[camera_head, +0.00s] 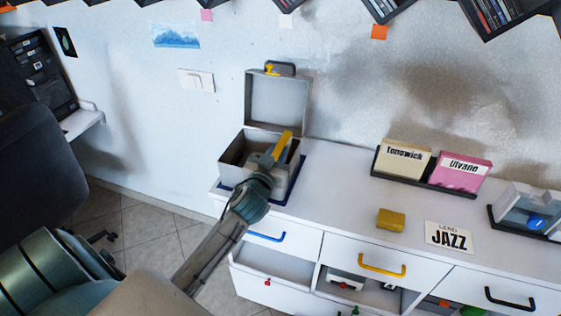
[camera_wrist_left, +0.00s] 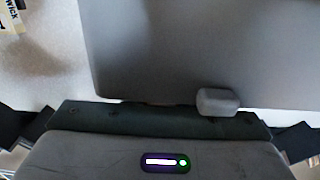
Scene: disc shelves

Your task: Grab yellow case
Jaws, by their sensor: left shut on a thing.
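A slim yellow case (camera_head: 284,146) shows edge-on and tilted above the open grey box (camera_head: 229,174) on the white cabinet. My left gripper (camera_head: 271,162) is at the box's opening and is shut on the yellow case. The lower part of the case is hidden by the gripper and the box. In the left wrist view a broad grey panel (camera_wrist_left: 200,50) fills most of the picture, and the fingertips and the yellow case cannot be made out. My right gripper is in neither view.
The box's lid (camera_head: 277,100) stands open against the wall. To the right on the cabinet (camera_head: 335,210) are a rack with a cream case (camera_head: 404,160) and a pink case (camera_head: 463,171), a small yellow block (camera_head: 390,219) and a JAZZ card (camera_head: 449,237). A drawer (camera_head: 275,265) stands open below.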

